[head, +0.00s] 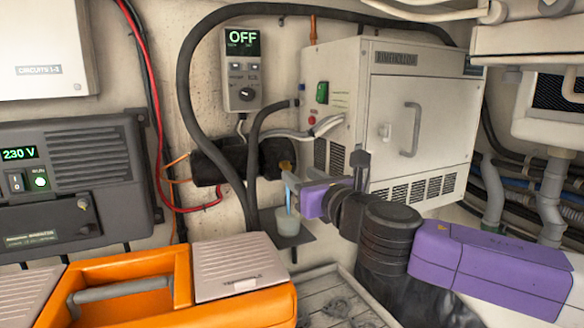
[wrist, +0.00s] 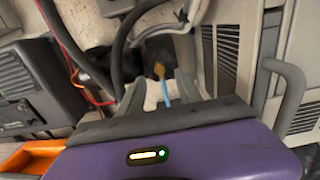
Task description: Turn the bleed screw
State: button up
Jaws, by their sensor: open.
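The bleed screw (head: 285,165) is a small brass-coloured piece at the right end of a black pump-like unit (head: 222,163) on the wall. In the wrist view the bleed screw (wrist: 159,71) appears between and just beyond my fingertips. A light blue tube (wrist: 166,92) hangs below it; in the head view it runs down toward a translucent cup (head: 287,222). My gripper (head: 291,184) is open and close in front of the screw. In the wrist view its fingers (wrist: 160,86) stand on either side of the tube. I cannot tell whether they touch anything.
A beige cabinet (head: 340,90) with a grey handle stands just right of the gripper. Thick black hoses loop around the unit. The cup rests on a small dark shelf (head: 292,240). An orange toolbox (head: 180,290) is at the lower left. A control panel (head: 242,70) reads OFF.

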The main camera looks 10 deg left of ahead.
aim_at(289, 168)
jog(key=shift+p+x, duration=0.5)
jog(key=shift+x, duration=2)
grip_shut()
